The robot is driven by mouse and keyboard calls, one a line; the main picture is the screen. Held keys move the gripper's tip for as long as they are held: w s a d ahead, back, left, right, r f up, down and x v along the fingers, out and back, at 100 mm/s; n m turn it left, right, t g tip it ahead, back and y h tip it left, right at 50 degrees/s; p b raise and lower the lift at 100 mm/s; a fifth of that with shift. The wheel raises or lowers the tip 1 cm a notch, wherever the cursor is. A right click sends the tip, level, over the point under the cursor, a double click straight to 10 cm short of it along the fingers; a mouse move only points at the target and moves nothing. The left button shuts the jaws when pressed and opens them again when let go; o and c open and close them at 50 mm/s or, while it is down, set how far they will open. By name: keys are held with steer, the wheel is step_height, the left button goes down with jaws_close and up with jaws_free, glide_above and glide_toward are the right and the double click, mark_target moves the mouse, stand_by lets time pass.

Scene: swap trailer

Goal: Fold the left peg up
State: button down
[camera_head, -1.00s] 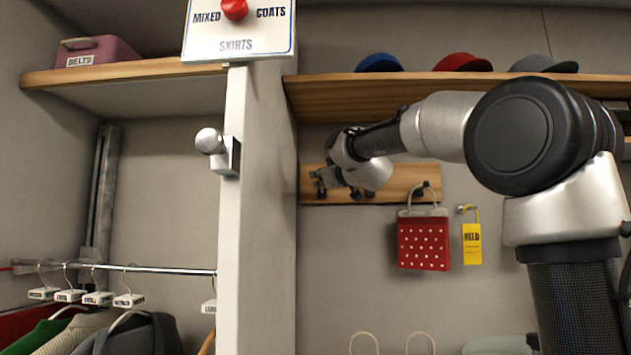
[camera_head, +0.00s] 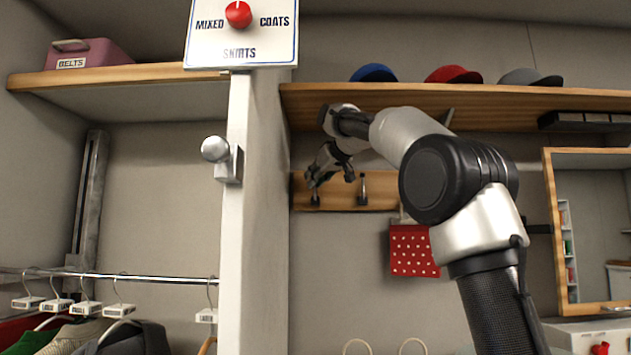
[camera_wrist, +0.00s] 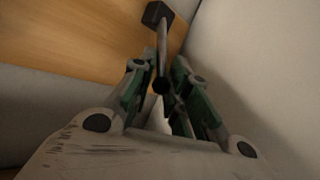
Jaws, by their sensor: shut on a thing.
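The wooden peg rail (camera_head: 338,195) is on the back wall, just right of the white post. The left peg (camera_head: 315,198) is at the rail's left end, with its dark foot low on the board. My gripper (camera_head: 318,182) is at this peg, coming from above. In the wrist view the peg (camera_wrist: 162,48) is a grey rod running from a dark block on the wood to a round dark end between the fingers. My gripper (camera_wrist: 162,84) is shut on it there. The peg's exact tilt is hard to tell. A second peg (camera_head: 362,188) stands upright to the right.
The white post (camera_head: 240,240) with a round knob (camera_head: 215,150) stands close left of the rail. A shelf (camera_head: 480,92) with caps runs above. A red dotted bag (camera_head: 413,251) hangs right, partly behind my arm. A mirror (camera_head: 549,230) is far right. Wall below the rail is clear.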

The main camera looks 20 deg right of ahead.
steer(key=shift+w+g, duration=0.3)
steer(key=shift+g, duration=0.2)
steer(key=c, duration=1.3)
jaws_free()
steer(key=shift+r, duration=0.1)
steer(key=shift+s, duration=0.1)
steer(key=v, duration=0.7)
steer(key=shift+s+d+r, duration=0.1)
steer(key=shift+s, duration=0.05)
steer(key=shift+c, duration=0.2)
